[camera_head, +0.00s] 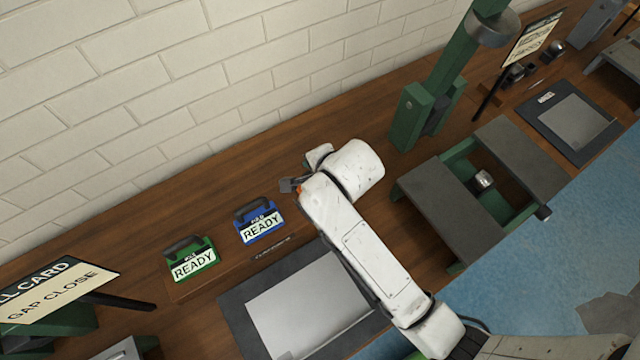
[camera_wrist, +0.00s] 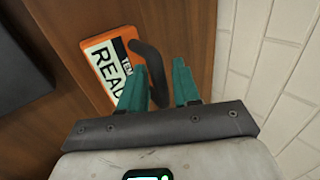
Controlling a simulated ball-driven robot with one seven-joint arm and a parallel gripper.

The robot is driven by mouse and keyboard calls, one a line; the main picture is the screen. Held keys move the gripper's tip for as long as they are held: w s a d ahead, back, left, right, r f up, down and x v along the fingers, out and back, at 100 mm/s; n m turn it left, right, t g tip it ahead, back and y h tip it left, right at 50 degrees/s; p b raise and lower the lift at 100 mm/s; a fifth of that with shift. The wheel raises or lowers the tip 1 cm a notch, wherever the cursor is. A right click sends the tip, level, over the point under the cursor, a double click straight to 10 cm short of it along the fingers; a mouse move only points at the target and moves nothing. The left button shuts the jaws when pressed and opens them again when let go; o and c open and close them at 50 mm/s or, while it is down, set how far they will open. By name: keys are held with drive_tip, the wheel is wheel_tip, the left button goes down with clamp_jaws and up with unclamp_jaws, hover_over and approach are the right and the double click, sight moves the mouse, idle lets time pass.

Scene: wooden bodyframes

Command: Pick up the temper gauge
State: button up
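The temper gauge is an orange block (camera_wrist: 97,57) with a white READY label and a dark curved handle (camera_wrist: 148,62). In the wrist view it lies on the wood, left of and between my fingers. My gripper (camera_wrist: 160,80) has two teal fingers standing apart. The handle's near end shows in the gap between them, closer to the left finger; I cannot tell whether they touch. In the head view, only a sliver of orange (camera_head: 303,189) and a dark handle (camera_head: 289,185) show beside my white arm. The arm hides the rest of the gauge and most of the gripper.
A blue READY gauge (camera_head: 259,228) and a green READY gauge (camera_head: 192,262) stand left of it. A grey-topped dark mat (camera_head: 240,320) lies in front. A brick wall (camera_head: 180,100) runs close behind. A green post (camera_head: 440,90) rises at right.

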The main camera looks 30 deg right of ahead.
clamp_jaws()
drive_tip(key=shift+r, duration=0.1)
idle(0.5)
